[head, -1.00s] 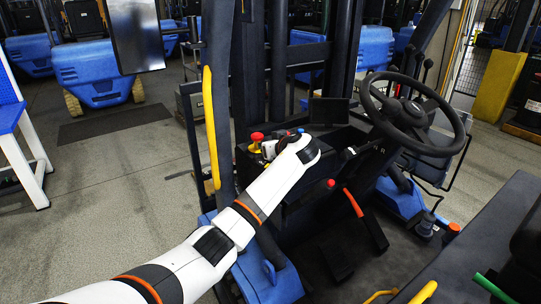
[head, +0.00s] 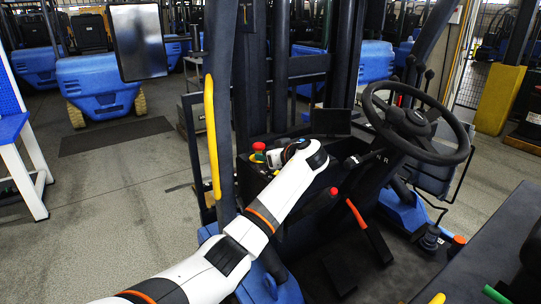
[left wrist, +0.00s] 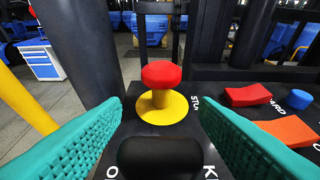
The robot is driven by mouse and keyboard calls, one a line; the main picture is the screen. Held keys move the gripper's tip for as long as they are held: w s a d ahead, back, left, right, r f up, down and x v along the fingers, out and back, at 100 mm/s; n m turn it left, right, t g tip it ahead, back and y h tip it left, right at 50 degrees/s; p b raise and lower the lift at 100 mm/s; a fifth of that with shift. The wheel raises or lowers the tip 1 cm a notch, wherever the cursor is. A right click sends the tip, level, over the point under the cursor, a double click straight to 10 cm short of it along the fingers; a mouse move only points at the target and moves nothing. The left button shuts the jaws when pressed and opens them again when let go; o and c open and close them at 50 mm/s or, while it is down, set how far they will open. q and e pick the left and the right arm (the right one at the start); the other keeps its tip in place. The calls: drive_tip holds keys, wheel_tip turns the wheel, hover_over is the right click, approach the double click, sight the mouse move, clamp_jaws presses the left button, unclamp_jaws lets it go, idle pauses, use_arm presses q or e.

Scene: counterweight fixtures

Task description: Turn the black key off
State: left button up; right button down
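The black key (left wrist: 160,158) shows at the bottom centre of the left wrist view, on a dark panel with white letters beside it. My left gripper (left wrist: 160,128) is open. Its two teal fingers stand on either side of the key, with a visible gap on each side. In the head view, my white left wrist reaches over the panel and hides the key and most of the gripper. A red mushroom button on a yellow base (left wrist: 161,85) stands just beyond the key; it also shows in the head view (head: 259,146). My right gripper is not in view.
On the panel to the right are a red rocker (left wrist: 248,95), an orange rocker (left wrist: 289,131) and a blue round button (left wrist: 298,102). A dark pillar (left wrist: 78,45) rises close at the left. The steering wheel (head: 455,153) stands right of my arm.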

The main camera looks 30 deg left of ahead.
use_arm(q)
drive_tip(key=shift+r, duration=0.1)
drive_tip(key=shift+r+b, duration=0.3)
wheel_tip(320, 180, up, 9)
drive_tip(key=b, duration=0.2)
drive_tip(key=shift+b, duration=0.35)
